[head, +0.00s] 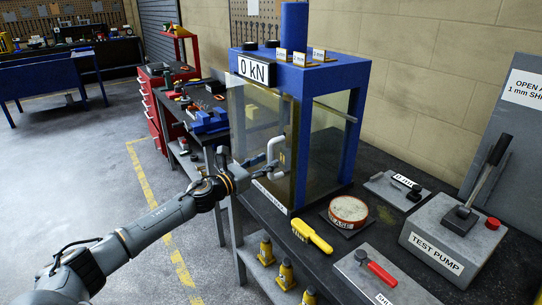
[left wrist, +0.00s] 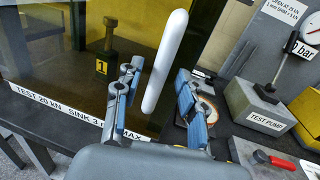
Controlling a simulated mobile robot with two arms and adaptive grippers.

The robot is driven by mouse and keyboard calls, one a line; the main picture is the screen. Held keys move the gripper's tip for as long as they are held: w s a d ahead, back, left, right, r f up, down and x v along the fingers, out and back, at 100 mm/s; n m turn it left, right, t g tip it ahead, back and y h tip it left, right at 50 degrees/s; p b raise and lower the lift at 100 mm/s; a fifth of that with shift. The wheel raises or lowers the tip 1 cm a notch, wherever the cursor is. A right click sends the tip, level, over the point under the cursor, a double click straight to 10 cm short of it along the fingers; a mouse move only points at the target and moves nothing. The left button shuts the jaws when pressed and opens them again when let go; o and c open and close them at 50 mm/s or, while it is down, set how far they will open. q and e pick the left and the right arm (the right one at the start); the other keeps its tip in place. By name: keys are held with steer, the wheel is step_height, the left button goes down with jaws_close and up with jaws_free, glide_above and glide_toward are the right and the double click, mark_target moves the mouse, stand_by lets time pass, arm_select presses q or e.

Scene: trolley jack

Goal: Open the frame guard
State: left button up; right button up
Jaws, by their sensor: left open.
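The frame guard (head: 262,115) is a clear amber panel across the front of the blue press frame (head: 357,120); it looks shut. Its white upright handle (head: 275,152) sits near the panel's right edge. In the left wrist view the handle (left wrist: 165,62) stands between the two fingers, and the guard (left wrist: 60,60) fills the upper left. My left gripper (head: 254,170) is open at the handle (left wrist: 158,75); I cannot tell whether a finger touches it. A jack marked 1 (left wrist: 105,45) shows behind the panel. My right gripper is not in view.
Several yellow jacks (head: 265,250) stand below. Open floor (head: 110,190) lies left.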

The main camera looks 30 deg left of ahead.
arm_select(q)
steer(key=shift+w+d+p, duration=0.15)
steer(key=shift+w+p, duration=0.05)
steer(key=shift+w, duration=0.5)
steer(key=shift+w+d+p, duration=0.15)
steer(key=shift+w, duration=0.55)
jaws_close()
